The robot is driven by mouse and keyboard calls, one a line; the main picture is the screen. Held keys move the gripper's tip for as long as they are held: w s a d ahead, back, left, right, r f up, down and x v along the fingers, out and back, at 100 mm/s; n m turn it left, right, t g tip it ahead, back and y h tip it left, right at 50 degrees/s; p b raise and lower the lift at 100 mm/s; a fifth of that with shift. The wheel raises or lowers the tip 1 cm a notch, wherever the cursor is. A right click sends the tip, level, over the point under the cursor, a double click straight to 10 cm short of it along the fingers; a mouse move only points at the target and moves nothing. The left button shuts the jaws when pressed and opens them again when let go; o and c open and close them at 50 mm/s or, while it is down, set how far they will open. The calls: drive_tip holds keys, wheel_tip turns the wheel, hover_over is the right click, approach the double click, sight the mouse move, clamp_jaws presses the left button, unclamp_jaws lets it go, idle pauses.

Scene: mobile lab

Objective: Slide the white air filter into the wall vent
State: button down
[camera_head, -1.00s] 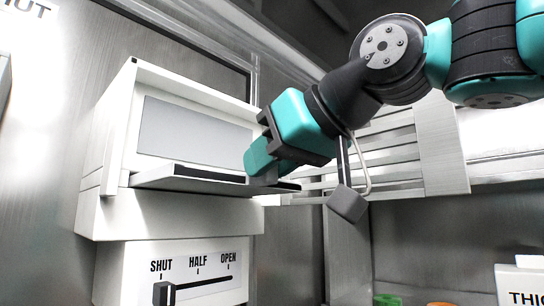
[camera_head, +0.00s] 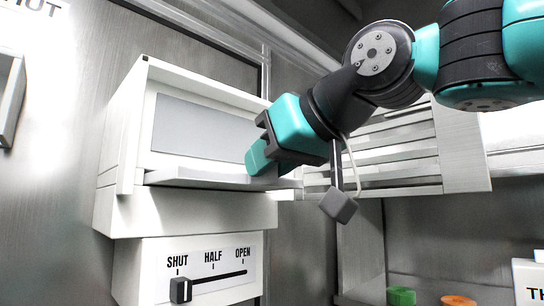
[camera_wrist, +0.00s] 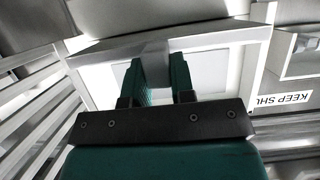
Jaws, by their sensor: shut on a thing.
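The white wall vent box (camera_head: 128,150) is on the metal wall at the left in the head view, with a grey front panel. A flat pale panel (camera_head: 195,176), which looks like the air filter, lies edge-on across the lower front of the box. My gripper (camera_head: 258,160) is at the right part of its front edge. In the wrist view my gripper (camera_wrist: 160,75) is shut on a grey tab-like part of the filter (camera_wrist: 153,52), between its two fingers. How deep the filter sits in the box is hidden.
Below the box is a slider (camera_head: 180,290) at the SHUT end of its SHUT, HALF, OPEN scale. A slatted louvre (camera_head: 400,150) lies behind my arm. Green (camera_head: 400,296) and orange (camera_head: 459,300) objects and a white labelled box (camera_head: 528,280) sit at lower right.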

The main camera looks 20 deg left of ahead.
sight(225, 168)
drive_tip(key=shift+w+a+p, duration=0.65)
drive_tip(key=shift+a+p, duration=0.55)
drive_tip(key=shift+a, duration=0.35)
drive_tip(key=shift+w+a+p, duration=0.6)
drive_tip(key=shift+a+p, duration=0.6)
drive_tip(key=shift+a, duration=0.35)
drive_tip(key=shift+w+a+p, duration=0.65)
drive_tip(key=shift+a+p, duration=0.55)
drive_tip(key=shift+a, duration=0.35)
drive_tip(key=c, duration=0.9)
unclamp_jaws()
drive_tip(key=shift+s+d+r+b, duration=0.1)
drive_tip(key=shift+s+d+b, duration=0.1)
drive_tip(key=shift+d+b, duration=0.4)
drive_tip(key=b+v, duration=0.3)
drive_tip(key=v, duration=0.5)
drive_tip(key=b+v, duration=0.3)
drive_tip(key=v, duration=0.5)
drive_tip(key=shift+r, duration=0.25)
